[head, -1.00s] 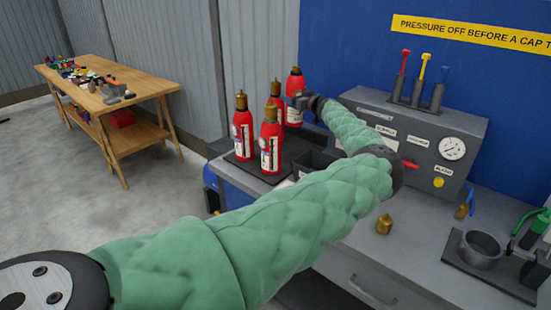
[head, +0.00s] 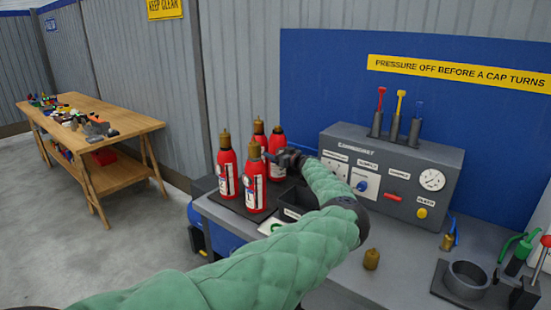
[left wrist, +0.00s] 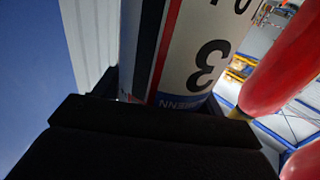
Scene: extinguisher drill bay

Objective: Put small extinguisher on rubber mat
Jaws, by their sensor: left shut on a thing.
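My left gripper (head: 283,158) is shut on a small red extinguisher (head: 277,160) with a brass top, held upright at the right rear of a group. Its white label with a large 3 fills the middle of the left wrist view (left wrist: 205,55), above my dark gripper parts (left wrist: 150,135). Other red extinguishers stand close by: one at left (head: 227,170), one in front (head: 255,185) and one behind (head: 259,138). The dark rubber mat (head: 233,206) lies under the group. Whether the held extinguisher's base touches the mat cannot be told. My right gripper is out of view.
A dark open bin (head: 291,213) sits right of the mat. A grey control panel (head: 390,170) stands behind on the bench (head: 400,262). A loose brass cap (head: 371,259) lies nearer. A wooden table (head: 120,123) stands apart at left.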

